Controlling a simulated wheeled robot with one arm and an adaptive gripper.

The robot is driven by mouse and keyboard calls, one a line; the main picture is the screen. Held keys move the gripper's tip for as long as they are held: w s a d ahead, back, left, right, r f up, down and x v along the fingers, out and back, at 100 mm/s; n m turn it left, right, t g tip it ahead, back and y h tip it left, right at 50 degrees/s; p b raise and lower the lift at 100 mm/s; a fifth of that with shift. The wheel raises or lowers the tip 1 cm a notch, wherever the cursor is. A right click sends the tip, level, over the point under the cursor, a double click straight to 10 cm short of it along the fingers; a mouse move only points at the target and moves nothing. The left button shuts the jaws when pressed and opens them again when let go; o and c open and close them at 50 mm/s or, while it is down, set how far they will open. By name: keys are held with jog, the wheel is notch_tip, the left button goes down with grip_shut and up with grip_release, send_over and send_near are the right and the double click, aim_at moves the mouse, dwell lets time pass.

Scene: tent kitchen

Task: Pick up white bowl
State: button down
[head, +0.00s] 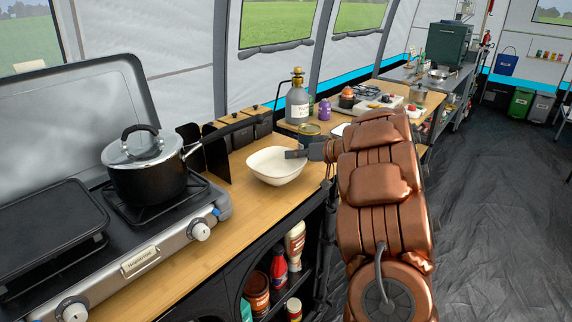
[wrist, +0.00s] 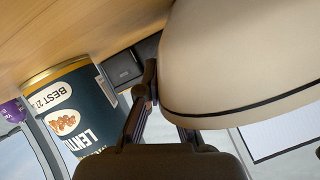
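The white bowl (head: 275,167) is on the wooden counter in the head view, between the stove and my arm. I cannot tell whether its base touches the counter. My gripper (head: 298,154) is at the bowl's right rim. In the wrist view the bowl (wrist: 245,60) fills the upper right, close to the camera. One finger of my gripper (wrist: 166,90) shows just left of the bowl's edge. The other finger goes out of sight behind the bowl's rim. With that fingertip hidden, I cannot tell whether the fingers are shut on the rim.
A black pot (head: 148,175) with a lid stands on the stove (head: 150,262) at left. A bottle (head: 297,100) and jars stand behind the bowl. A lentil can (wrist: 68,110) is at left in the wrist view. Bare counter (head: 200,243) lies in front of the bowl.

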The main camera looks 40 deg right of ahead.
jog(key=shift+r, duration=1.45)
jog(key=shift+s+a+r+b, duration=0.15)
jog(key=shift+s+r+b, duration=0.2)
jog(key=s+a+b, duration=0.1)
jog(key=s+a, duration=0.2)
jog(key=s, duration=0.3)
jog(key=s+a+r+b, duration=0.1)
jog(key=s+a, duration=0.3)
jog(key=s, duration=0.3)
jog(key=shift+s+r, duration=0.2)
jog(key=shift+s, duration=0.05)
jog(key=shift+a, duration=0.1)
